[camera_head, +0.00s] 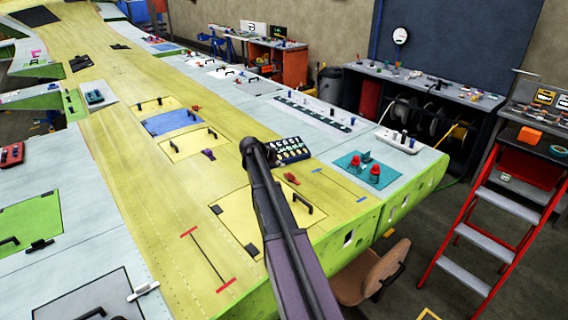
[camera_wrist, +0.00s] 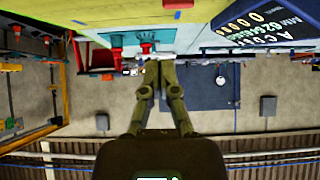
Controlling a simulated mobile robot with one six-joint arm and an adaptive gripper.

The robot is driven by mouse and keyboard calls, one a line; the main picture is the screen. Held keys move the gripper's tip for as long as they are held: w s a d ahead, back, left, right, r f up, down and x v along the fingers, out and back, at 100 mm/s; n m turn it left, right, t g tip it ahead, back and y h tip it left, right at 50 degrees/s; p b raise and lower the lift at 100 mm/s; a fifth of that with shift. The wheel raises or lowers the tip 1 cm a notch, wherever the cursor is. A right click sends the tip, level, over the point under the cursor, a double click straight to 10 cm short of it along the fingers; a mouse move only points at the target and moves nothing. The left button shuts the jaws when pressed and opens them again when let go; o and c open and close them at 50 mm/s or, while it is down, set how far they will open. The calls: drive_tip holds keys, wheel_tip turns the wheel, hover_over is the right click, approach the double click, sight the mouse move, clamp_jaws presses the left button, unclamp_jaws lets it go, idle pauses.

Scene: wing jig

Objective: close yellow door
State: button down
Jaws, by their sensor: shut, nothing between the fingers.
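Several yellow panels lie in the yellow wing surface in the head view. The nearest yellow panel (camera_head: 234,225) has dark hinge-like blocks on its left side and a black handle (camera_head: 304,204) on its right. It looks flat, and my arm hides its middle. Farther back are a yellow panel with two handles (camera_head: 190,146) and another yellow panel (camera_head: 150,106), beside a blue panel (camera_head: 171,123). I cannot tell which is the door meant. My gripper (camera_wrist: 160,62) shows in the wrist view with fingers together and empty; no door handle shows there.
A dark lettered box (camera_head: 290,150), also in the wrist view (camera_wrist: 262,24), sits on the wing beside my arm. A teal plate with red knobs (camera_head: 362,171) lies near the wing's edge. A red stepladder (camera_head: 492,200) and a brown chair (camera_head: 371,275) stand beside the wing.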

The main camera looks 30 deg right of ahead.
drive_tip(key=shift+p+v, duration=1.3)
drive_tip(key=shift+v, duration=0.8)
drive_tip(key=shift+s+d+r, duration=0.1)
drive_tip(key=shift+s+d, duration=0.05)
drive_tip(key=shift+d, duration=0.05)
